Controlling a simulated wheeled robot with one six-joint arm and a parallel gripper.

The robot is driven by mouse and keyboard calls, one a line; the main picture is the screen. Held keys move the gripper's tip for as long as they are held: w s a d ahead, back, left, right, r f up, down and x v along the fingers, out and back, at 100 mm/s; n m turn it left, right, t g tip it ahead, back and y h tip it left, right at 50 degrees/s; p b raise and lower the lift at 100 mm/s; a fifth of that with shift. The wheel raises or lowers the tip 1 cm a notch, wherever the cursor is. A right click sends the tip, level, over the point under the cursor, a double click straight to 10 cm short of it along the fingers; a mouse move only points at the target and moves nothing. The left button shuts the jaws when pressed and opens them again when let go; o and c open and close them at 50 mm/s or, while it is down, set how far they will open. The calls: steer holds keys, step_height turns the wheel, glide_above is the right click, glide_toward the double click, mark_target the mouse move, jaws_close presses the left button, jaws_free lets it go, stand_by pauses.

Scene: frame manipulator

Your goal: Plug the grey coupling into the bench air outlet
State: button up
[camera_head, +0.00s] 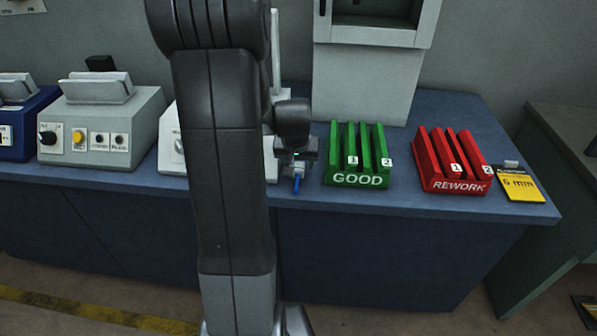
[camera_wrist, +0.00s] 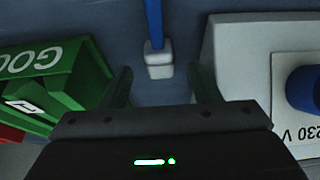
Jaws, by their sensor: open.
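The grey coupling (camera_wrist: 159,66) is a small light grey block on the blue bench, with a blue hose (camera_wrist: 153,22) running from it toward the top of the wrist view. My gripper (camera_wrist: 160,74) is open, with one dark finger on each side of the coupling and visible gaps between. In the head view my gripper (camera_head: 299,164) is low over the bench, left of the green rack, and the blue hose (camera_head: 296,184) shows just below it. I cannot pick out the bench air outlet in either view.
The green GOOD rack (camera_head: 357,180) stands close to my gripper, and a pale box labelled 230 V (camera_wrist: 240,60) is on the other side. The red REWORK rack (camera_head: 455,187) and a yellow 6 mm card (camera_head: 520,186) are farther right. My arm hides part of the bench.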

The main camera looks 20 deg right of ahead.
steer(key=shift+x, duration=1.45)
steer(key=shift+s, duration=0.1)
steer(key=shift+c, duration=0.3)
steer(key=c, duration=0.9)
